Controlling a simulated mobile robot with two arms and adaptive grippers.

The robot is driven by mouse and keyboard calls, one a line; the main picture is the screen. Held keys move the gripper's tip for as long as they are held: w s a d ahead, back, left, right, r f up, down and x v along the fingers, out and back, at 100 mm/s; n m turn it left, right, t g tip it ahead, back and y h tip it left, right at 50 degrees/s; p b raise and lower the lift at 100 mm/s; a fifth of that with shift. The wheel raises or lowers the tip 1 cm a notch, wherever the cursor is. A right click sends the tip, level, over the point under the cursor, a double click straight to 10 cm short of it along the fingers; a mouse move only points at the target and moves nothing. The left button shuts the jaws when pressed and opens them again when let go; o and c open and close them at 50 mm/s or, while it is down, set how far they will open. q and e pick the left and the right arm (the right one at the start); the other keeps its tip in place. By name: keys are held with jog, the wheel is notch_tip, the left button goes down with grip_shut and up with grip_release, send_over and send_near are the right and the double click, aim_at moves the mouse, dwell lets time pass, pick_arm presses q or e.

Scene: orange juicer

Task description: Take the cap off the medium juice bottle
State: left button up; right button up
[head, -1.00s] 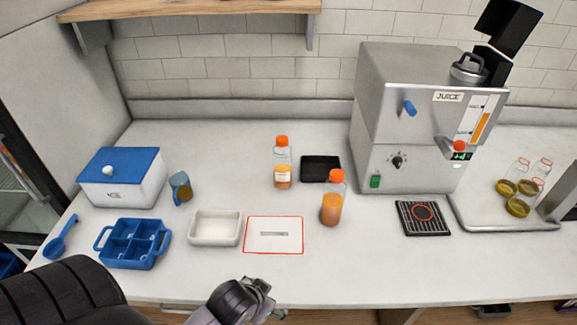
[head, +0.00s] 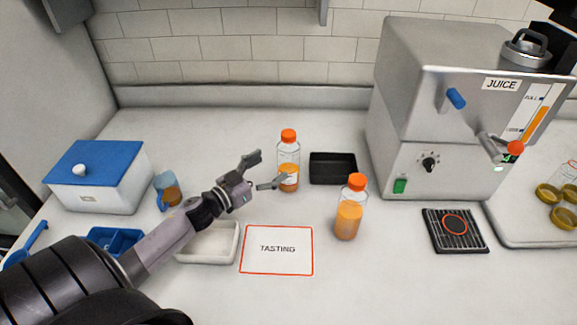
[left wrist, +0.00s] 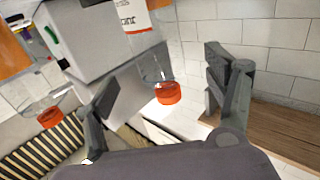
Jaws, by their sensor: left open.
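Two clear bottles with orange caps and orange juice stand upright on the counter. The back bottle (head: 289,152) has a white label; the front bottle (head: 348,217) shows none. I cannot tell by size which is the medium one. My left gripper (head: 272,168) is open and empty, its fingers pointing at the back bottle from the left. In the left wrist view the labelled bottle's cap (left wrist: 168,94) shows between the spread fingers (left wrist: 160,80), apart from them. The front bottle's cap (left wrist: 50,117) is outside them at left. Both caps are on. My right gripper is not in view.
A black tray (head: 333,181) sits just right of the back bottle. The juicer (head: 400,150) stands behind right. A tasting card (head: 276,265), a white dish (head: 234,250), a blue-handled mug (head: 167,190) and a blue-lidded box (head: 95,195) are nearby.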

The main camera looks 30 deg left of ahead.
aim_at(289, 156)
pick_arm(q)
jog(key=shift+w+f+h, duration=0.1)
jog(key=shift+w+h, duration=0.2)
jog(key=shift+w, duration=0.05)
jog(key=shift+x, duration=0.75)
jog(key=shift+p+x, duration=0.55)
jog(key=shift+x, duration=2.2)
jog(key=shift+f, duration=0.2)
jog(key=shift+c, duration=0.3)
jog(key=shift+r, duration=0.1)
jog(key=c, duration=1.6)
